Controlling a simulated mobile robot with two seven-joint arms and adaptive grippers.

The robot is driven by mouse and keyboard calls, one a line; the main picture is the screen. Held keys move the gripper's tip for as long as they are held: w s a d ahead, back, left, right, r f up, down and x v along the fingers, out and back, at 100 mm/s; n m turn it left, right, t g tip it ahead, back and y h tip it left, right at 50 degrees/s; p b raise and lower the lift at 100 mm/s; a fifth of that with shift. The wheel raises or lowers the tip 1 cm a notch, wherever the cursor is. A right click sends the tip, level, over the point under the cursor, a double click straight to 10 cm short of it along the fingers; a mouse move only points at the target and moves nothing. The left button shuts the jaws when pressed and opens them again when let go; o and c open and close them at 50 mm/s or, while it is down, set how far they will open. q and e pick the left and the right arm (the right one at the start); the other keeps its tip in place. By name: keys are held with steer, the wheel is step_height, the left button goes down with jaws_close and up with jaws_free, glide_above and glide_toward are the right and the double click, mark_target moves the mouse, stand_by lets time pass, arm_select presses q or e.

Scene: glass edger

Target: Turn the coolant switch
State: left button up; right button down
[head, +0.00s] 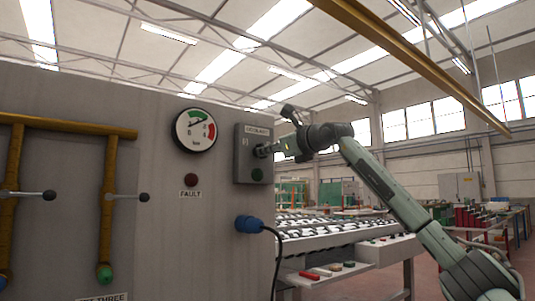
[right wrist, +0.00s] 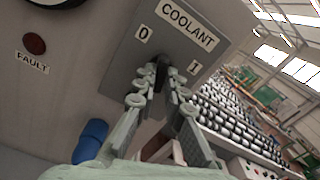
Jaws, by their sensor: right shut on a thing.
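The coolant switch box (head: 240,165) is a grey box on the right part of the cabinet face. In the right wrist view its plate (right wrist: 190,47) reads COOLANT, with a 0 label on the left and a 1 label on the right. The dark switch knob (right wrist: 163,66) sits between and below these labels, partly hidden by my fingers. My right gripper (head: 266,150) reaches the box from the right. Its two fingers (right wrist: 163,92) are shut on the knob. I cannot tell which label the knob points to. My left gripper is not in view.
A pressure gauge (head: 195,130), a red FAULT lamp (head: 191,180) and a blue plug (head: 248,224) with a cable are on the cabinet (head: 160,230). Yellow pipes with lever valves (head: 107,200) stand at left. A roller conveyor (head: 330,237) lies behind, at right.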

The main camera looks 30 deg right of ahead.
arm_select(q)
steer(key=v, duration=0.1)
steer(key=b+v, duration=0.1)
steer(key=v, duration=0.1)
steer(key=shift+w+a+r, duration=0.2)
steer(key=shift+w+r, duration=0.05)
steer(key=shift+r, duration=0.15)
arm_select(e)
steer(key=m, duration=1.2)
steer(key=c, duration=1.6)
jaws_free()
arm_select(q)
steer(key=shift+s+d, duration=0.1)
arm_select(e)
steer(key=shift+s, duration=0.1)
steer(key=s+d, duration=0.1)
steer(key=s, duration=1)
steer(key=shift+s+d, duration=0.35)
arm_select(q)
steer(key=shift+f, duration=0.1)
